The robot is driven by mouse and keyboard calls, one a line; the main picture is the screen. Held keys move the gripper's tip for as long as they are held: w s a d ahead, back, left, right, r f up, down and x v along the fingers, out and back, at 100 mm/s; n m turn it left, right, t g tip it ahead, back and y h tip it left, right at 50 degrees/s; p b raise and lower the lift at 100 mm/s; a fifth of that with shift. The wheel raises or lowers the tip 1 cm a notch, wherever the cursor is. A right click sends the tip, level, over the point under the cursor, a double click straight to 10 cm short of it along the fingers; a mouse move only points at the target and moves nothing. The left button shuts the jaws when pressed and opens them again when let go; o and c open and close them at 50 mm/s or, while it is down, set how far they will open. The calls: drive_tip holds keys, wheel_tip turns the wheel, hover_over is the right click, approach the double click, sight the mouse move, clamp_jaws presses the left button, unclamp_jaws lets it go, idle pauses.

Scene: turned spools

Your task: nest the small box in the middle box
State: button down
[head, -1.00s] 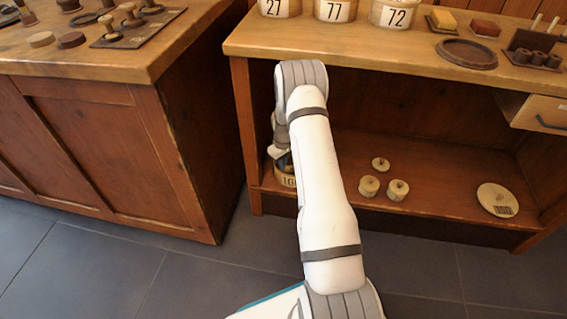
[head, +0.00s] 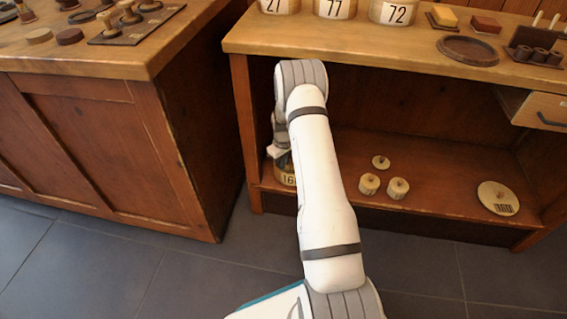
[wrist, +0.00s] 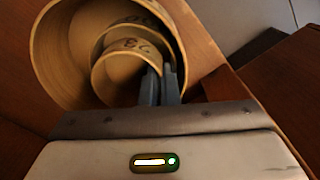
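In the wrist view the small box (wrist: 122,80) is a round pale wooden tub with dark digits on its outer wall. It sits inside the rim of the slightly wider middle box (wrist: 103,46), with its wall showing above that rim. Both are inside a larger round tub (wrist: 50,50). My gripper (wrist: 161,74) has its two fingers close together, astride the right wall of the small box, which looks pinched between them. The box bottoms are hidden. In the head view my arm hides most of the gripper and the boxes.
The large tub (head: 287,179) stands at the left end of the lower shelf (head: 440,185), near the bench's leg. Wooden pieces (head: 397,188) and a round disc (head: 498,198) lie farther right. The worktop (head: 390,45) overhangs the shelf. Another cabinet (head: 110,150) stands left.

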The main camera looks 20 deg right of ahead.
drive_tip(key=c, duration=2.1)
unclamp_jaws()
drive_tip(key=o, duration=0.5)
drive_tip(key=shift+o, duration=0.4)
drive_tip(key=o, duration=0.3)
drive_tip(key=shift+r, duration=0.2)
drive_tip(key=shift+r+p, duration=0.45)
drive_tip(key=shift+r, duration=0.1)
